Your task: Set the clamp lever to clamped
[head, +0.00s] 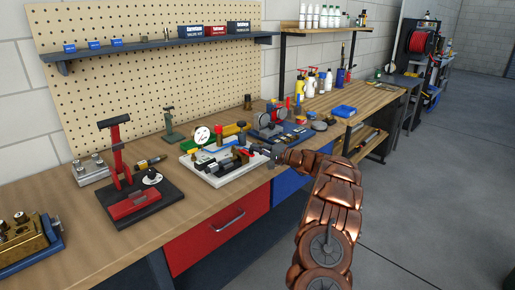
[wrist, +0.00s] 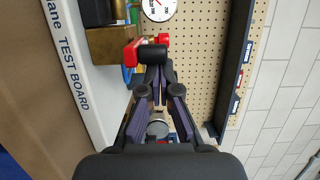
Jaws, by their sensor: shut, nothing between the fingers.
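The white test board (head: 222,174) lies on the bench, and its lettered edge (wrist: 68,62) shows at left in the wrist view. My gripper (head: 269,151) is at the board's right end, small and partly hidden by my arm in the head view. In the wrist view my gripper (wrist: 155,78) is shut and empty. Just beyond its tips is a dark rounded piece (wrist: 153,54), with a red part (wrist: 131,53) to its left. I cannot tell whether these belong to the clamp lever, whether the tips touch them, or how the lever is set.
A round gauge (head: 201,135) stands at the board's back, near a brass block (wrist: 108,46). A red stand on a black base (head: 145,205) is at left. Blue-based equipment (head: 283,134) is close behind my gripper. The pegboard (head: 150,85) backs the bench. Floor at right is clear.

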